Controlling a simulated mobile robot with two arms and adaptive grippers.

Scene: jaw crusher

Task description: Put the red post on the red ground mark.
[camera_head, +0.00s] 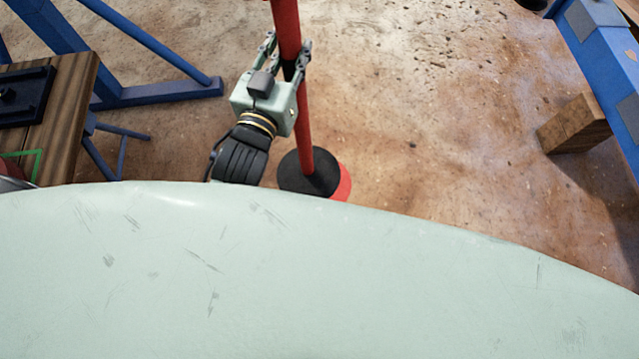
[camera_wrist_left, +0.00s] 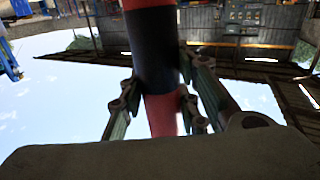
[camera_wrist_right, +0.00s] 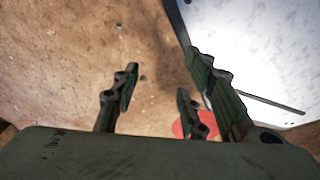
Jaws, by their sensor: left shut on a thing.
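The red post (camera_head: 305,122) stands roughly upright, with a round black base (camera_head: 307,174) at its foot. The red ground mark (camera_head: 344,184) shows as a crescent at the right of the base, which covers the rest of it. I cannot tell whether the base touches the floor. My left gripper (camera_head: 290,62) is shut on the post. In the left wrist view its fingers flank the black band of the post (camera_wrist_left: 156,60). My right gripper (camera_wrist_right: 162,82) is open and empty in the right wrist view. Part of a red round patch (camera_wrist_right: 181,128) shows behind its fingers.
A wooden table (camera_head: 70,110) and a blue frame (camera_head: 150,94) stand at the left. A blue beam (camera_head: 600,75) and a wooden block (camera_head: 574,124) are at the right. The brown floor between is clear. My own pale body fills the bottom of the head view.

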